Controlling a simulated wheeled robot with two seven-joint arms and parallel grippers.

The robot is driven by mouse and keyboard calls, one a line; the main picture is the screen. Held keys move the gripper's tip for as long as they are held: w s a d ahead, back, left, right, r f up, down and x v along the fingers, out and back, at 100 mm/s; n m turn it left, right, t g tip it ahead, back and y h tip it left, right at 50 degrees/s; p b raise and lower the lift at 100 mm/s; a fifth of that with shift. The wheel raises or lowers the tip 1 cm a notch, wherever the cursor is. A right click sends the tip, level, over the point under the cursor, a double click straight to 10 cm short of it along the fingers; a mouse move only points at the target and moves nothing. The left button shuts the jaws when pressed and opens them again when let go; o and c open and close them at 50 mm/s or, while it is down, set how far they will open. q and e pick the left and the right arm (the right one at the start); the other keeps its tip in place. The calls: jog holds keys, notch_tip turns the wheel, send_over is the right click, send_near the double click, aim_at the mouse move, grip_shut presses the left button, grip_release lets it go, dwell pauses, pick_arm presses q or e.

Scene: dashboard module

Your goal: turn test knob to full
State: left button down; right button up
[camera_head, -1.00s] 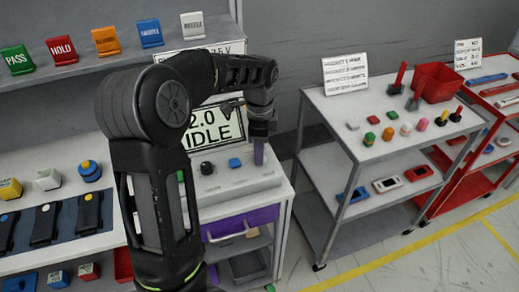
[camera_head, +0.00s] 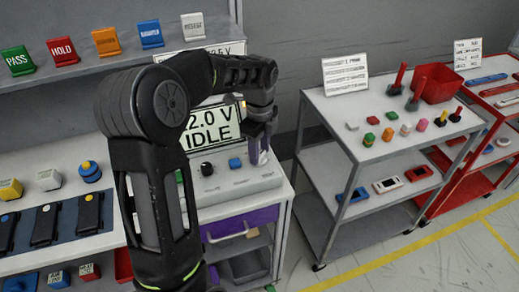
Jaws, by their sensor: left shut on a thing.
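The grey test console (camera_head: 222,183) stands on the cart, with a black round knob (camera_head: 207,169) and a blue button (camera_head: 235,163) on its top. My left gripper (camera_head: 263,146) points down at the console's right end. My right gripper is not in view.
A purple drawer (camera_head: 240,223) sits below the console. Coloured sign cards (camera_head: 62,50) line the shelf at upper left. Black devices (camera_head: 88,210) and buttons lie at left. A grey cart (camera_head: 357,110) with small parts and a red bin (camera_head: 436,83) stands at right, beyond a floor gap.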

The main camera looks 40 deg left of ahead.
pick_arm(q)
jog(key=c, duration=0.8)
grip_release()
jog(key=shift+c, duration=0.2)
jog(key=shift+r, duration=0.1)
notch_tip(320, 180, up, 8)
jog(key=shift+f+b, duration=0.15)
jog(key=shift+b, duration=0.3)
